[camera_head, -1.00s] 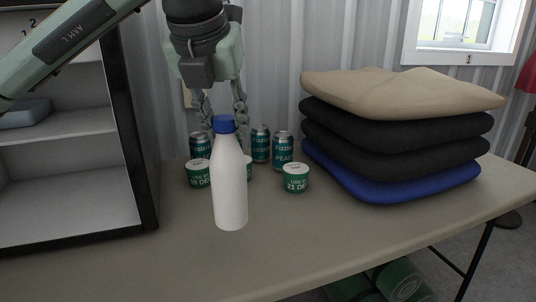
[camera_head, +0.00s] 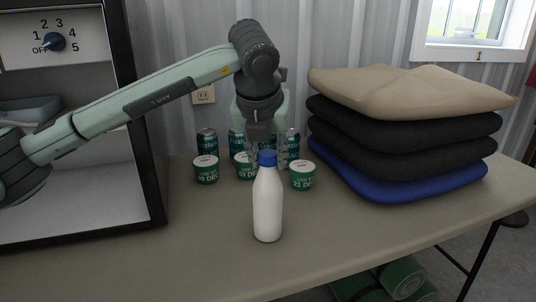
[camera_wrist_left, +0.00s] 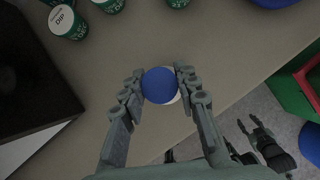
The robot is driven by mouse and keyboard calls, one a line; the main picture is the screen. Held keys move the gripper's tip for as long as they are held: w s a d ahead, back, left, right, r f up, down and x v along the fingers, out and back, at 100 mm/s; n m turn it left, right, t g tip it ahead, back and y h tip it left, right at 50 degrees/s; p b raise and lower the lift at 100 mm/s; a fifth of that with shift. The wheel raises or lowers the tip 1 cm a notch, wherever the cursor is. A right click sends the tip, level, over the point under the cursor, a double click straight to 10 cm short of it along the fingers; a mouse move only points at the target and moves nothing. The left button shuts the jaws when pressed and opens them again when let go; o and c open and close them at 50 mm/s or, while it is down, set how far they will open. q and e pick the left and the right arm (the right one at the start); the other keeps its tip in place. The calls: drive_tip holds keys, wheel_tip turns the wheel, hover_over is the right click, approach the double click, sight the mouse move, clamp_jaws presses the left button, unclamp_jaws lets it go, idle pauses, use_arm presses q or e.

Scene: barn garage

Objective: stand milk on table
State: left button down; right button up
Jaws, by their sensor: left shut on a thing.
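The milk is a white bottle with a blue cap (camera_head: 267,205). It is upright over the front middle of the table (camera_head: 360,235), its base looking on or very near the top. In the left wrist view the blue cap (camera_wrist_left: 159,85) is between the fingers, hiding most of the bottle. My left gripper (camera_head: 262,160) reaches down from above and is shut on the bottle at its upper end; the cap partly hides the fingers. My right gripper (camera_wrist_left: 258,126) shows only in the left wrist view, beyond the table edge over the floor, its fingers apart and empty.
Several green tubs (camera_head: 303,176) and drink cans (camera_head: 207,142) stand behind the bottle. A stack of cushions (camera_head: 400,135) is at the right. An open-fronted dark cabinet (camera_head: 148,130) stands at the left. The table front around the bottle is clear.

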use_arm(q)
drive_tip(key=c, duration=1.6)
unclamp_jaws()
drive_tip(key=o, duration=0.5)
drive_tip(key=shift+c, duration=0.2)
use_arm(e)
drive_tip(key=shift+w+a+r, duration=0.1)
drive_tip(key=shift+w+r, duration=0.1)
drive_tip(key=shift+r, duration=0.25)
drive_tip(key=shift+r, duration=0.1)
use_arm(q)
drive_tip(key=v, duration=0.3)
drive_tip(key=shift+s+r+b, duration=0.15)
drive_tip(key=shift+r+b, duration=0.15)
drive_tip(key=shift+r, duration=0.05)
drive_tip(key=v, duration=0.8)
drive_tip(key=shift+r+b, duration=0.15)
drive_tip(key=shift+b, duration=0.15)
use_arm(e)
drive_tip(key=shift+s+d+r, duration=0.1)
drive_tip(key=shift+s+r, duration=0.05)
drive_tip(key=shift+r, duration=0.4)
drive_tip(key=shift+s+d+r, duration=0.1)
drive_tip(key=shift+r, duration=0.4)
